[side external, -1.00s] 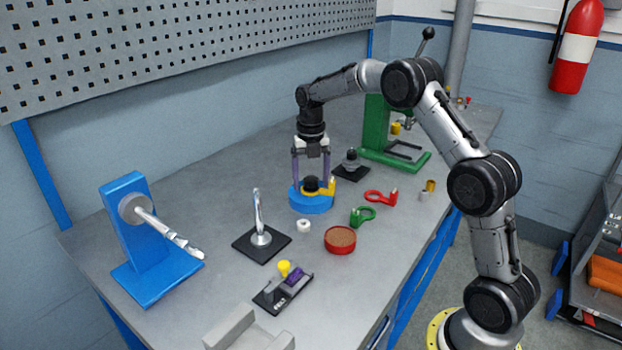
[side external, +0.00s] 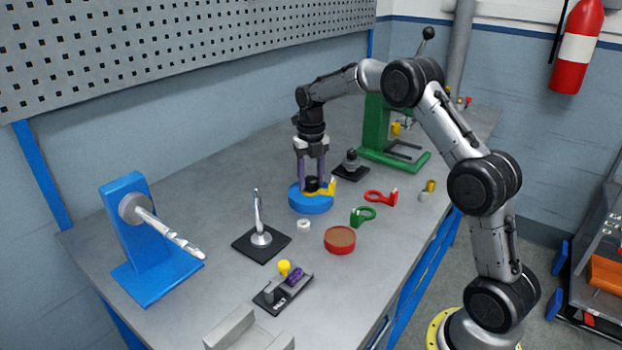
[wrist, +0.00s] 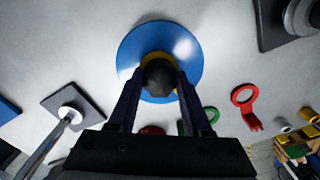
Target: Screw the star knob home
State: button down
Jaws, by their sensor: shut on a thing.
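The black star knob (side external: 312,182) sits on top of a round blue base (side external: 310,205), with a yellow part (side external: 327,189) between them that sticks out to the right. My gripper (side external: 312,179) points straight down over the base, and its purple fingers are shut on the knob from both sides. In the wrist view the knob (wrist: 160,75) is between the fingertips, over the middle of the blue disc (wrist: 190,50). The knob's thread is hidden, and I cannot tell how deep it sits.
A red ring piece (side external: 376,197), a green ring piece (side external: 363,216), a white ring (side external: 304,225) and a red round tin (side external: 340,241) lie nearby. A black-based post (side external: 350,167) and a green press (side external: 385,150) stand behind. A black stand (side external: 262,242) with an upright rod is at left.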

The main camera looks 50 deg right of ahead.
jog(key=m, duration=0.4)
jog(key=shift+m, duration=0.3)
jog(key=m, duration=0.3)
jog(key=shift+m, duration=0.4)
jog(key=m, duration=0.3)
jog(key=shift+m, duration=0.4)
jog(key=m, duration=0.3)
jog(key=shift+f+m, duration=0.1)
jog(key=shift+m, duration=0.2)
jog(key=shift+c, duration=1.3)
grip_release()
